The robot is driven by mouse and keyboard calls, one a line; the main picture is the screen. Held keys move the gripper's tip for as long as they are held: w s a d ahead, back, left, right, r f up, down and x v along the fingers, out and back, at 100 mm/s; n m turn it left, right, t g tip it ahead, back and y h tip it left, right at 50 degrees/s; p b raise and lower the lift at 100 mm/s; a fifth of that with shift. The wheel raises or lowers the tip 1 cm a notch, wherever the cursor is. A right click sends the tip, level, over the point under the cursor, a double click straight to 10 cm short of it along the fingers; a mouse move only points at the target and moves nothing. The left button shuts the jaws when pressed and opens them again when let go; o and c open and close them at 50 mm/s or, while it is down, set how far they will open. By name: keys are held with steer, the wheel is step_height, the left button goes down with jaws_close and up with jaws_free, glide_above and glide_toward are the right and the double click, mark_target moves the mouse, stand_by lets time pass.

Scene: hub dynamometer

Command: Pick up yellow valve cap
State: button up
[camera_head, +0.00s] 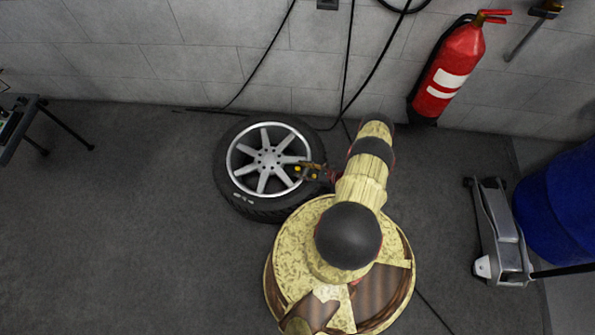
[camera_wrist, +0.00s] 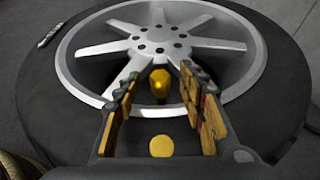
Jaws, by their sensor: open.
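The yellow valve cap (camera_wrist: 158,79) shows in the wrist view as a small, rounded, golden-yellow piece near the rim of the wheel (camera_wrist: 95,50). My gripper (camera_wrist: 159,92) is open, with one finger to the left of the cap and one to the right. Gaps show between the cap and both fingers, so I see no grip on it. In the head view my gripper (camera_head: 306,172) is over the right side of the wheel (camera_head: 243,181). Small yellow spots show there, but I cannot clearly tell the cap from the gripper.
The wheel lies flat on the dark floor (camera_head: 120,220), near a grey block wall (camera_head: 120,60). A red fire extinguisher (camera_head: 452,70) is on the wall. A floor jack (camera_head: 498,230) and a blue drum (camera_head: 565,205) stand at the right.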

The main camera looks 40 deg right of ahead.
steer(key=shift+x, duration=1.05)
steer(key=c, duration=0.4)
steer(key=c, duration=0.6)
